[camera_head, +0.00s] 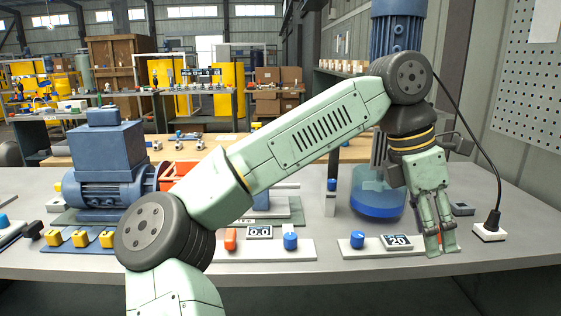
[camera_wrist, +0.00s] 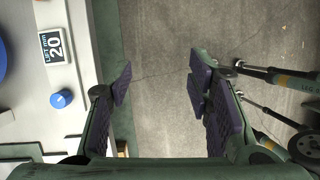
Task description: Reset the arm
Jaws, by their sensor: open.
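My gripper (camera_head: 440,245) hangs at the right, fingers pointing down, at the front edge of the grey bench in the head view. In the wrist view my gripper (camera_wrist: 160,80) has its two fingers wide apart with nothing between them, only the concrete floor. My pale green arm reaches across the middle of the head view, bent at the elbow, and hides part of the bench behind it.
The grey bench (camera_head: 290,262) holds a blue motor (camera_head: 105,165) at left. A panel with a blue knob (camera_head: 357,240) and a "20" display (camera_head: 397,241) is left of my gripper. A blue-bottomed vessel (camera_head: 377,195) and a socket with plug (camera_head: 489,232) stand nearby.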

